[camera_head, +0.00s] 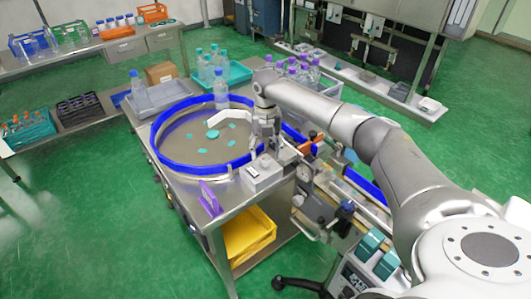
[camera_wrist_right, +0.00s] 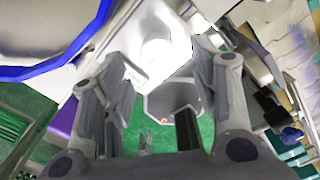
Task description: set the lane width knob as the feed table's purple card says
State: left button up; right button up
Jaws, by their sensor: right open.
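A purple card (camera_head: 210,198) stands upright at the front corner of the steel feed table (camera_head: 222,207); its writing is too small to read. A grey box (camera_head: 263,174) with a small label sits on the table right of the card. My right gripper (camera_head: 264,142) is open and points down just above and behind this box. In the right wrist view, my open fingers (camera_wrist_right: 158,75) stand either side of a bright, overexposed round part (camera_wrist_right: 157,57), which may be the knob. Its setting cannot be read, and I cannot tell whether the fingers touch it. My left gripper is out of view.
A blue-rimmed round turntable (camera_head: 165,160) with teal discs (camera_head: 212,134) lies behind the box. A conveyor with rails and fittings (camera_head: 325,190) runs close on the right. A yellow bin (camera_head: 248,235) is under the table. Bottles (camera_head: 220,88) stand at the back.

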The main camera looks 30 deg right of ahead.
aim_at(266, 158)
notch_tip(266, 158, down, 2)
jog(key=shift+w+f, duration=0.15)
jog(key=shift+f, duration=0.4)
jog(key=shift+c, duration=0.4)
jog(key=c, duration=0.5)
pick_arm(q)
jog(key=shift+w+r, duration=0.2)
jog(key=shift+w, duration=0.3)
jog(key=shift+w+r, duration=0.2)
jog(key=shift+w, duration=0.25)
pick_arm(e)
jog(key=c, duration=0.5)
